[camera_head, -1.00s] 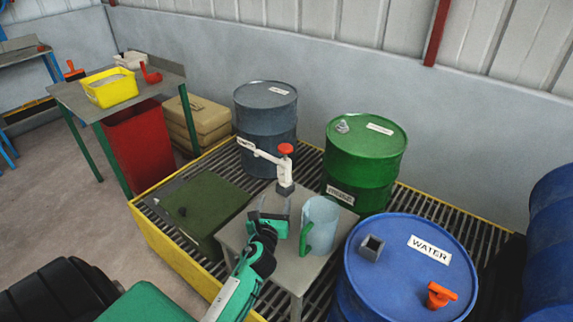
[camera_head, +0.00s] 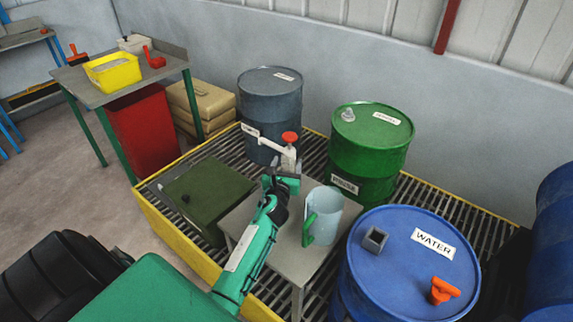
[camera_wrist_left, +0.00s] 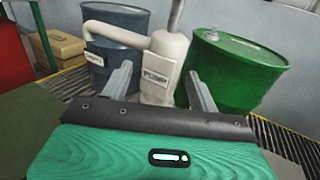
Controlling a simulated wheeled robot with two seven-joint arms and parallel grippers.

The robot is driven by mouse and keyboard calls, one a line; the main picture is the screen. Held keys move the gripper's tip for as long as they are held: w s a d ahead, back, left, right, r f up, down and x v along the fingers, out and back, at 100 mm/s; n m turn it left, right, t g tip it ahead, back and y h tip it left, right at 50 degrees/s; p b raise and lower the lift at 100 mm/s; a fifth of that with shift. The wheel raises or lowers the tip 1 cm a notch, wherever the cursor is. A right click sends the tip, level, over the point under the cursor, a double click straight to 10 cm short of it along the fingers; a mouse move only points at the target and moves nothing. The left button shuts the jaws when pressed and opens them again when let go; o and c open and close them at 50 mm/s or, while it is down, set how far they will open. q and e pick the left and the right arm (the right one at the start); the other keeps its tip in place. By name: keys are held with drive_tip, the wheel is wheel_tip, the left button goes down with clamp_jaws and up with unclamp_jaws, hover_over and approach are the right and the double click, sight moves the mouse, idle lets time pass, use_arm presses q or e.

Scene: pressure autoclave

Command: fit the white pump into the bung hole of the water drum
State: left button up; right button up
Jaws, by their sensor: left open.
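The white pump (camera_head: 288,152) with a red knob stands upright on the small grey table. In the left wrist view the pump (camera_wrist_left: 165,60) with its PUMP label sits just beyond and between the fingers. My left gripper (camera_head: 284,172) is open, with its fingers (camera_wrist_left: 160,85) on either side of the pump's lower body; whether they touch it is unclear. The blue water drum (camera_head: 405,285) is at the right, with a grey square collar (camera_head: 375,239) on its top, probably around the bung hole. My right gripper is not in view.
A pale jug (camera_head: 325,212) with a green handle stands beside the pump on the grey table (camera_head: 290,262). An orange object (camera_head: 443,290) lies on the water drum. A green drum (camera_head: 368,150) and a grey-blue drum (camera_head: 270,105) stand behind. A dark green box (camera_head: 205,195) is left.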

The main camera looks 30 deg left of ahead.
use_arm(q)
drive_tip(key=shift+x, duration=2.3)
drive_tip(key=shift+d, duration=0.15)
drive_tip(key=c, duration=1.1)
drive_tip(key=shift+r, duration=0.1)
drive_tip(key=shift+c, duration=1)
